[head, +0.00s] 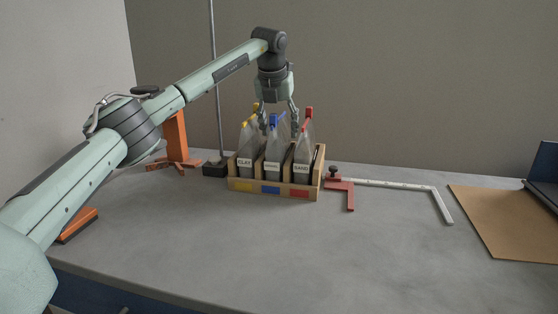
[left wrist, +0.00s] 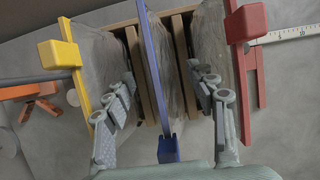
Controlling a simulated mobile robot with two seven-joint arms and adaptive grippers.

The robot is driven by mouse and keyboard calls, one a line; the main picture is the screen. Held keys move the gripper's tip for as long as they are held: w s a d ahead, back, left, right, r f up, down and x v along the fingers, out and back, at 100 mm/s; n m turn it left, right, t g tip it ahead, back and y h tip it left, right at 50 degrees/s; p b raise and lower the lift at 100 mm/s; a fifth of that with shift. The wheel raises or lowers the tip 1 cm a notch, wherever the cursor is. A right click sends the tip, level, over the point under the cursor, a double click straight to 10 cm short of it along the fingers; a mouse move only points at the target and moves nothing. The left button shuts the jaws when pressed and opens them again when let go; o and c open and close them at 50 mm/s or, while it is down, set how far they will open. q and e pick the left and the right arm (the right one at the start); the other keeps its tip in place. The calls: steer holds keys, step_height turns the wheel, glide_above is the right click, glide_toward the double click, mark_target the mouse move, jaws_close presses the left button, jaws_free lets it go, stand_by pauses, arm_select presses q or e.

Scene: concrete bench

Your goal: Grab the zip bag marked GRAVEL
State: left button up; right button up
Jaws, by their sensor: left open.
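Three clear zip bags stand upright in a wooden rack (head: 233,184). The middle bag (head: 273,151) has a blue clip (head: 273,121); its label is too small to read surely, while its neighbours read CLAY and SAND. My left gripper (head: 279,124) is open and points down at the middle bag's top. In the left wrist view, the blue clip (left wrist: 158,75) runs between the fingers of my left gripper (left wrist: 164,82), with a gap on each side. My right gripper is not in view.
The CLAY bag (head: 246,148) with a yellow clip stands left, the SAND bag (head: 304,152) with a red clip right. A red-jawed caliper (head: 395,184) and a brown board (head: 507,222) lie to the right. An orange stand (head: 177,138) and a pole (head: 216,80) rise behind left.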

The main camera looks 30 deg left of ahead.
arm_select(q)
jaws_close()
stand_by(0.4)
steer(key=shift+r, duration=0.2)
